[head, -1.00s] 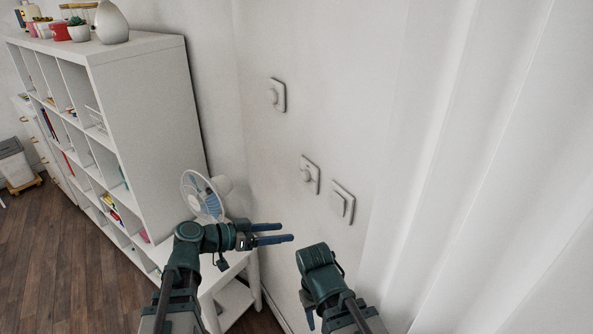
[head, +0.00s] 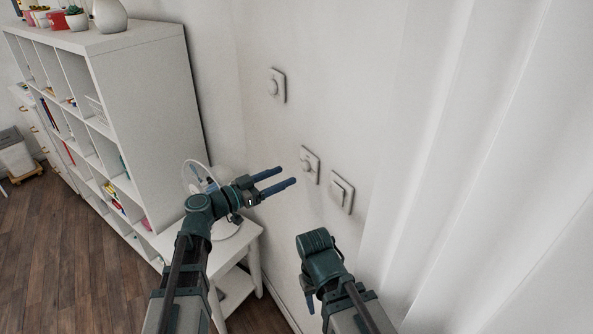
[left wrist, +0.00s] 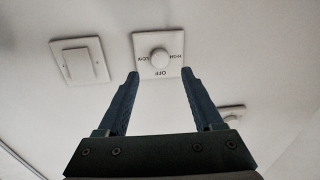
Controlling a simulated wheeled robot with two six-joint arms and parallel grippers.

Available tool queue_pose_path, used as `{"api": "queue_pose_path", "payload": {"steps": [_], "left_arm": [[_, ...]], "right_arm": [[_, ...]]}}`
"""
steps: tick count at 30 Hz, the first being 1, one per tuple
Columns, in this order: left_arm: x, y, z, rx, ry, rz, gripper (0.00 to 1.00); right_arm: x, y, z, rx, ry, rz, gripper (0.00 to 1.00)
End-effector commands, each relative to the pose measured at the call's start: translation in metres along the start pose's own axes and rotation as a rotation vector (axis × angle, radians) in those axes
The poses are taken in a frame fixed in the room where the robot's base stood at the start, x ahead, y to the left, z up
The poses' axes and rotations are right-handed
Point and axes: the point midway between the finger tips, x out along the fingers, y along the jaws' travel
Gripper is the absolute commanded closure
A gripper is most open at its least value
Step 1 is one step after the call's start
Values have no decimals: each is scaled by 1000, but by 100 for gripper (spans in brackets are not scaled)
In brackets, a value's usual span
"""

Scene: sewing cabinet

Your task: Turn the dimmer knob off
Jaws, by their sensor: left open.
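The dimmer knob (left wrist: 159,57) is a round white knob on a square wall plate. HIGH, LOW and OFF are printed around it, upside down in the left wrist view; where the knob points is too small to tell. In the head view this dimmer (head: 308,166) is the middle of three wall plates. My left gripper (head: 287,176) is open and empty, its fingers pointing at the dimmer from the left. In the left wrist view its fingertips (left wrist: 160,71) lie either side of the knob's lower edge, seemingly short of it. My right gripper (head: 309,302) hangs low, mostly hidden by its arm.
A rocker switch (head: 341,193) sits beside the dimmer, and another knob plate (head: 276,86) is higher on the wall. A white fan (head: 222,228) stands behind my left arm on a small white table (head: 247,238). A white shelf (head: 147,110) is at left, a curtain (head: 470,170) at right.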

Motion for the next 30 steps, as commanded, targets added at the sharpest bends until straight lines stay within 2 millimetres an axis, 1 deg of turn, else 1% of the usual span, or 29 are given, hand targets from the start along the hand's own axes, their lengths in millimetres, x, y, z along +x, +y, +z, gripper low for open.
{"api": "queue_pose_path", "payload": {"steps": [1,3,6,9,15,23,24,26,30], "left_arm": [[12,-1,0,0,0,3,32],[24,-1,0,0,0,3,32],[38,-1,0,0,0,2,32],[48,-1,0,0,0,1,32],[57,0,0,0,0,0,32],[58,0,0,0,0,-1,32],[58,0,0,0,0,-1,36],[58,0,0,0,0,0,47],[57,0,0,0,0,0,72]], "right_arm": [[0,0,0,0,0,0,50],[0,0,0,0,0,0,50],[0,0,0,0,0,0,50],[0,0,0,0,0,0,50],[0,0,0,0,0,0,50],[0,0,0,0,0,0,50],[0,0,0,0,0,0,50],[0,0,0,0,0,0,50],[0,0,0,0,0,0,50]]}}
